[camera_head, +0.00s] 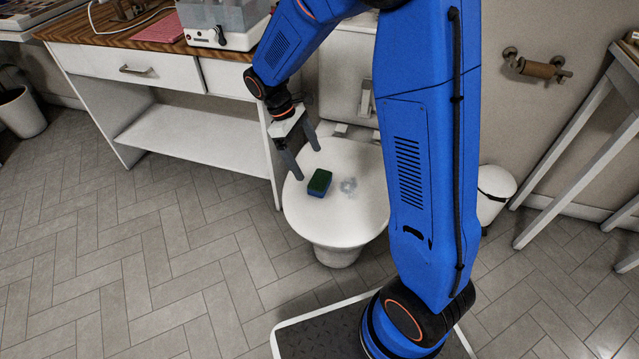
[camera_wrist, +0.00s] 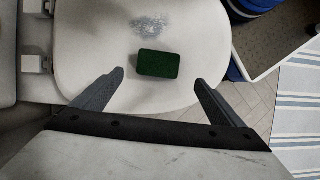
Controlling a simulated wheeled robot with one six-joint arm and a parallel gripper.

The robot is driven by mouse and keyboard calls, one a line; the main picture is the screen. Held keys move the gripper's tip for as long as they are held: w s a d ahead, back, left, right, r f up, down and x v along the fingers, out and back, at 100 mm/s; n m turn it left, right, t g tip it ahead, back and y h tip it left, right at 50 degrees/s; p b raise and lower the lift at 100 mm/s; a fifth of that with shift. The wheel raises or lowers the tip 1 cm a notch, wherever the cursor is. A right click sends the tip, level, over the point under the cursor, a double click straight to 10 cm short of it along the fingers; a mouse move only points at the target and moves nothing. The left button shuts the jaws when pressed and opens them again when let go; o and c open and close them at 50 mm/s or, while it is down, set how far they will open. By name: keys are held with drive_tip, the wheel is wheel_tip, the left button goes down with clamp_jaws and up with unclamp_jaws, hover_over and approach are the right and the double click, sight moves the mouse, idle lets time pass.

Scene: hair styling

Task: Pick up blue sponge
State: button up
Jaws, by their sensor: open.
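The blue sponge (camera_head: 319,183) lies on the closed white toilet lid (camera_head: 345,222). It has a dark green top and blue sides in the head view. In the wrist view only the green top of the sponge (camera_wrist: 159,64) shows, flat on the lid (camera_wrist: 95,30). My gripper (camera_head: 307,164) is open and empty above the lid, just behind and to the left of the sponge in the head view. In the wrist view the fingers of my gripper (camera_wrist: 158,82) are spread wide, with the sponge ahead of and between the tips, apart from both.
A pale patch (camera_head: 348,185) marks the lid beside the sponge. A white desk with a wooden top (camera_head: 130,38) stands at the left. A white bin (camera_head: 494,195) stands right of the toilet, and a paper holder (camera_head: 537,68) is on the wall. The tiled floor at front left is clear.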

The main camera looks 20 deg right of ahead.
sight(318, 179)
drive_tip(key=shift+x, duration=4.6)
drive_tip(key=shift+w, duration=0.15)
drive_tip(key=c, duration=1.1)
